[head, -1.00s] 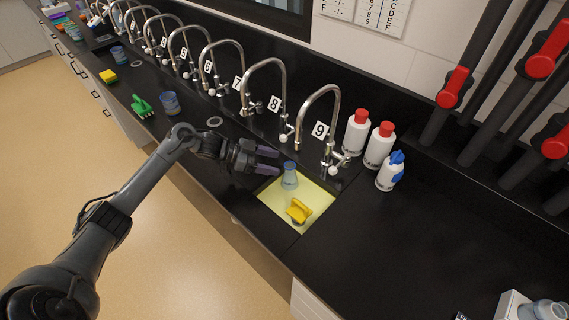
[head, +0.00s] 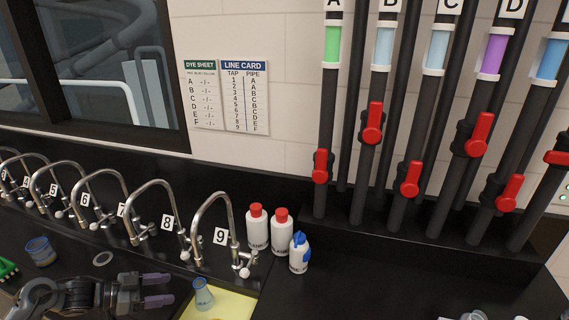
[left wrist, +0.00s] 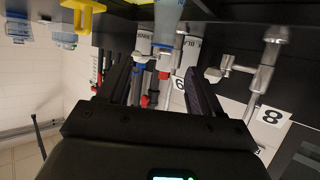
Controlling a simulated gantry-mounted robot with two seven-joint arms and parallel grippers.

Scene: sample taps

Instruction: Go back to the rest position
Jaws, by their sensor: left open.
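My left gripper (head: 171,289) is open and empty at the bottom left of the head view. Its two purple-grey fingers point right, above the counter beside the sink. In the left wrist view the fingers (left wrist: 163,85) stand apart with nothing held between them. The flask also shows at the top of the wrist view (left wrist: 168,18). My right gripper is not in view.
Numbered taps (head: 212,225) line the back of the counter, close behind the gripper. Two red-capped bottles (head: 257,226) and a blue-topped bottle (head: 299,253) stand right of tap 9. Black pipes with red valve handles (head: 372,130) rise at the right. A blue-tinted beaker (head: 41,252) stands left.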

